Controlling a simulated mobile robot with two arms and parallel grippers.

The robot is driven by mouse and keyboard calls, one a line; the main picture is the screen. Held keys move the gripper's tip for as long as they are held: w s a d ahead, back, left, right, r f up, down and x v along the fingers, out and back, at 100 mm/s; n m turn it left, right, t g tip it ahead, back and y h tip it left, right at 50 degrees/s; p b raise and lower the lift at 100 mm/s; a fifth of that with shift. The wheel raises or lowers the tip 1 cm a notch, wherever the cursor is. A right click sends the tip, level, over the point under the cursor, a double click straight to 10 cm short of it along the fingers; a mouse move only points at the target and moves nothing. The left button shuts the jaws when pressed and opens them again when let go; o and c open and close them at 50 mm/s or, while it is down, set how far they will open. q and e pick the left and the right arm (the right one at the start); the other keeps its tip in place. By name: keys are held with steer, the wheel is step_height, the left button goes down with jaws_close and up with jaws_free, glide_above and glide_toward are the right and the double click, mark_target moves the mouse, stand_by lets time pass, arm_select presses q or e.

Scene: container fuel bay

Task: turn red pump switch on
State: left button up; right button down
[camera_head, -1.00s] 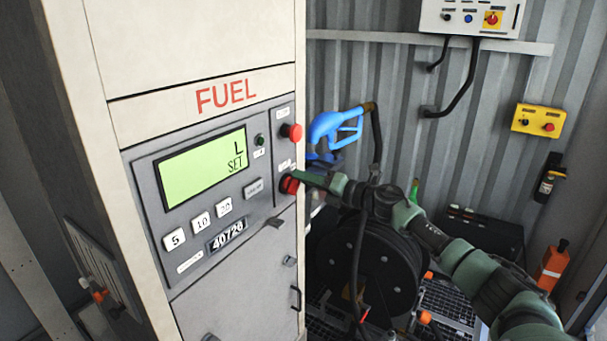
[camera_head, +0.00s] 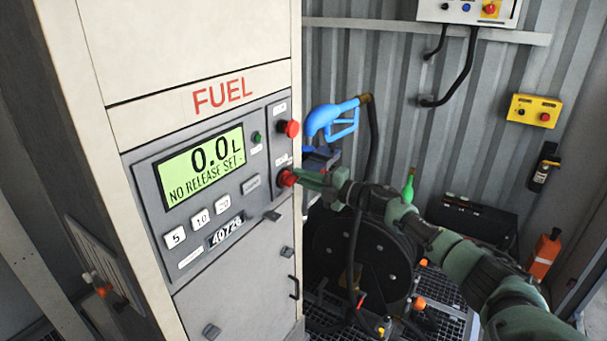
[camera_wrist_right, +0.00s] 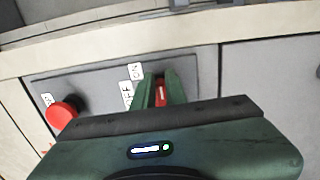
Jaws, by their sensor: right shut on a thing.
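The red pump switch (camera_head: 287,178) is on the side strip of the fuel pump's control panel, below a red push button (camera_head: 289,129). My right gripper (camera_head: 302,177) comes in from the right and is shut on the switch. In the right wrist view, the red switch (camera_wrist_right: 160,92) shows between the green fingers of my right gripper (camera_wrist_right: 161,88), beside ON and OFF labels. The pump display (camera_head: 203,166) reads "0.0 L" and "NO RELEASE SET". My left gripper is not in view.
A blue fuel nozzle (camera_head: 331,119) hangs beside the pump, above a black hose reel (camera_head: 375,262). A yellow box (camera_head: 534,110) is on the corrugated wall. The red push button (camera_wrist_right: 62,114) also shows in the right wrist view.

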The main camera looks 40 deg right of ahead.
steer(key=shift+s+a+f, duration=0.1)
steer(key=shift+a+f, duration=0.25)
steer(key=c, duration=1.4)
jaws_free()
steer(key=shift+c, duration=0.2)
steer(key=shift+r, duration=0.3)
steer(key=shift+d, duration=0.15)
